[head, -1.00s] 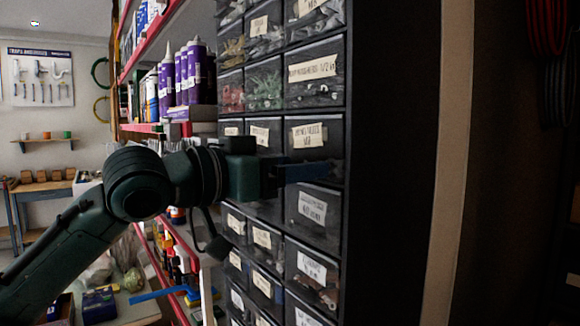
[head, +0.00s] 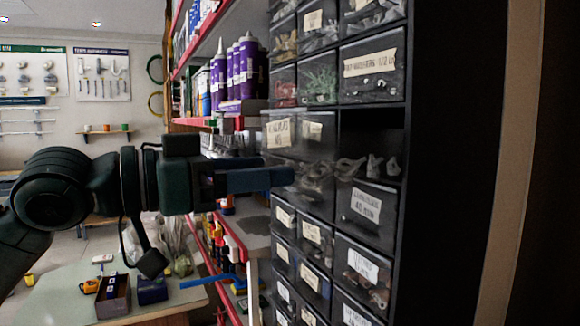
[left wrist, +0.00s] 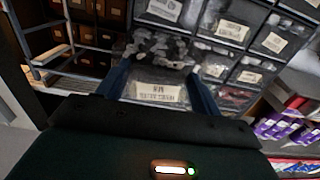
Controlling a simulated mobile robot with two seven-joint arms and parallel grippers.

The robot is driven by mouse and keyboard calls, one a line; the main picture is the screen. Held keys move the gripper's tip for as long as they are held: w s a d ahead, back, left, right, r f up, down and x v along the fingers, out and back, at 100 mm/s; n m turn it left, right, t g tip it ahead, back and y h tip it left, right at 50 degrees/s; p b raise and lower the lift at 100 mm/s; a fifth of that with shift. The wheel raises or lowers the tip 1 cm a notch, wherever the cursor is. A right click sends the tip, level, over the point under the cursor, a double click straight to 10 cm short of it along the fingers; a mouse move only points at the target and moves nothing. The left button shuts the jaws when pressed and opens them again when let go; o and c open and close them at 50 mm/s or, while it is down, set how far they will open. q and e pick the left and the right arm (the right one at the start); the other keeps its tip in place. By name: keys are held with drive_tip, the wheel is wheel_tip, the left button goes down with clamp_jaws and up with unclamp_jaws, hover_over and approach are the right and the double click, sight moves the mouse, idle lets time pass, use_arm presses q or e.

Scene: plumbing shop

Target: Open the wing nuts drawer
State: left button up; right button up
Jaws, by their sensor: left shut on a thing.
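The wing nuts drawer, with its pale label (head: 281,133), stands pulled out of the dark cabinet (head: 440,150) in the head view. Grey wing nuts (head: 350,167) show in it, and a dark slot is open behind its front. My left gripper (head: 285,178) is at the drawer's front, its fingers across the lower part. In the left wrist view, the two fingers (left wrist: 160,92) stand on either side of the labelled drawer front (left wrist: 160,78), shut on it, with a heap of wing nuts (left wrist: 160,46) behind. My right gripper is in neither view.
Closed labelled drawers surround the slot, such as the one below it (head: 368,207). Red-edged shelves with purple tubes (head: 247,70) stand left of the cabinet. A workbench (head: 190,297) with small boxes is at lower left.

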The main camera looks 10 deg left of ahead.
use_arm(q)
drive_tip(key=shift+a+r, duration=0.1)
drive_tip(key=shift+a, duration=0.05)
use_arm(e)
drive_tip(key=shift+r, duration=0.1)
use_arm(q)
drive_tip(key=o, duration=1.4)
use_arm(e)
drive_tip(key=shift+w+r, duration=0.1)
use_arm(q)
drive_tip(key=b+v, duration=0.5)
drive_tip(key=v, duration=0.8)
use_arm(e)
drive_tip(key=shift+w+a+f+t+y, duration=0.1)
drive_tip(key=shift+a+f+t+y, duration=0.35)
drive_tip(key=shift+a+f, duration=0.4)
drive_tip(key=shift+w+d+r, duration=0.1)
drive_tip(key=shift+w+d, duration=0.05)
